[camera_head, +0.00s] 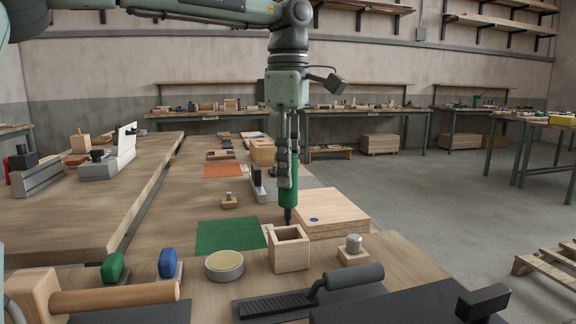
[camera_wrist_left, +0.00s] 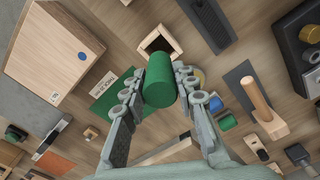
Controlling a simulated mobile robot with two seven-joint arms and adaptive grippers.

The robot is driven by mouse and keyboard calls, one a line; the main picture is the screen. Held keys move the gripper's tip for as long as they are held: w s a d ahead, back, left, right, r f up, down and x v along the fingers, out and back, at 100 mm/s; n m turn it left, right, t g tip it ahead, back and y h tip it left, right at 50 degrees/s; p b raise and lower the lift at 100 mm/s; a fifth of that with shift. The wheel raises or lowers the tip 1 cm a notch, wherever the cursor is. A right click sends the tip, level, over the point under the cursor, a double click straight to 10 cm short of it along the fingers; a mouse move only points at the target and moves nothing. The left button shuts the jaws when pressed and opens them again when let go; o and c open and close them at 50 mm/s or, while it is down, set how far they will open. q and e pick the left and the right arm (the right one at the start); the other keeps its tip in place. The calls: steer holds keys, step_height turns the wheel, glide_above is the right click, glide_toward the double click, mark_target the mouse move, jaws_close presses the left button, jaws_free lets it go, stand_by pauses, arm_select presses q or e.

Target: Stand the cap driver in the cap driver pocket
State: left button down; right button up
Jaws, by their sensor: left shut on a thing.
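The cap driver (camera_head: 288,190) has a green handle and a dark shaft pointing down. My left gripper (camera_head: 287,168) is shut on its green handle and holds it upright. In the left wrist view the green handle (camera_wrist_left: 159,80) sits between the two fingers (camera_wrist_left: 158,92). A square wooden box with an open top, which looks like the cap driver pocket (camera_head: 289,257), stands on the bench. The shaft tip shows at the box's far rim; its exact height above it is hard to tell. In the left wrist view the opening of the pocket (camera_wrist_left: 172,34) appears empty beyond the handle. My right gripper is not in view.
A flat wooden block (camera_head: 335,213) stands close behind and right of the pocket. A small post on a wooden base (camera_head: 353,250) is at its right. A round tin (camera_head: 224,265) and green mat (camera_head: 228,237) lie left. A dark-handled tool (camera_head: 318,290) lies in front.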

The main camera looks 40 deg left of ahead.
mark_target(288, 192)
arm_select(q)
steer(key=shift+f, duration=0.2)
steer(key=shift+f+b, duration=0.3)
steer(key=shift+f, duration=0.25)
steer(key=shift+p, duration=0.3)
steer(key=shift+f, duration=0.25)
stand_by(0.6)
steer(key=shift+f+b, duration=0.4)
steer(key=shift+f, duration=0.15)
steer(key=shift+p, duration=0.3)
steer(key=shift+f, duration=0.15)
stand_by(0.5)
